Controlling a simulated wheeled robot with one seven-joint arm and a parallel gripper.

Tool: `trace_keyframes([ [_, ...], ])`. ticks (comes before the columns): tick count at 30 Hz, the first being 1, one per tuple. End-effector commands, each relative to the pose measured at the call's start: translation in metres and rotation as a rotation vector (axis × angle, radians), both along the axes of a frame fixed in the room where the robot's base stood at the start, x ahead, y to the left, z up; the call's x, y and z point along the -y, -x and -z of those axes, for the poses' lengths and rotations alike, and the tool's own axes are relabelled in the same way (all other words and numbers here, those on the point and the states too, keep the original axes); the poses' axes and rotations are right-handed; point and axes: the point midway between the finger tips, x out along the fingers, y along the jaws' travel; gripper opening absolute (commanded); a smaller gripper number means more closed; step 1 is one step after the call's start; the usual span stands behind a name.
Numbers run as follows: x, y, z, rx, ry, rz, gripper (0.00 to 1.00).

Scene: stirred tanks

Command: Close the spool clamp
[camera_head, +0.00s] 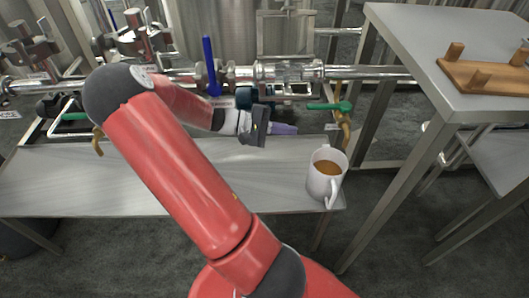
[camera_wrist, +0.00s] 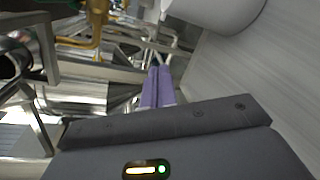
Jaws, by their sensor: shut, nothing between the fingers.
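A shiny horizontal pipe run crosses the back in the head view, with a wider spool section (camera_head: 290,71) in its middle. The clamp on it is too small to make out clearly, and I cannot tell whether it is open. My gripper (camera_head: 296,129) has purple fingers pointing right, below and in front of the spool, above the back edge of the metal table. In the wrist view the purple fingers (camera_wrist: 158,75) are together with nothing between them. Shiny pipework (camera_wrist: 75,97) lies to their left, apart from them.
A white mug (camera_head: 318,186) of brown liquid stands on the metal table (camera_head: 50,180) at its right end. A blue upright handle (camera_head: 209,62) and a green-handled valve (camera_head: 325,106) are by the pipes. A wooden rack (camera_head: 485,76) sits on the higher right table.

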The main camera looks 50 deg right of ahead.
Motion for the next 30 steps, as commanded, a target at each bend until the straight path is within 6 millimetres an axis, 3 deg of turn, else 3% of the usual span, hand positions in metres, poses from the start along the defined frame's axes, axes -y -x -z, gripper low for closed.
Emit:
trace_keyframes([
  [15, -0.072, -0.008, 0.016, 0.26, -0.355, -0.008, 0.0],
  [30, -0.086, -0.01, 0.015, 0.306, -0.41, -0.018, 0.0],
])
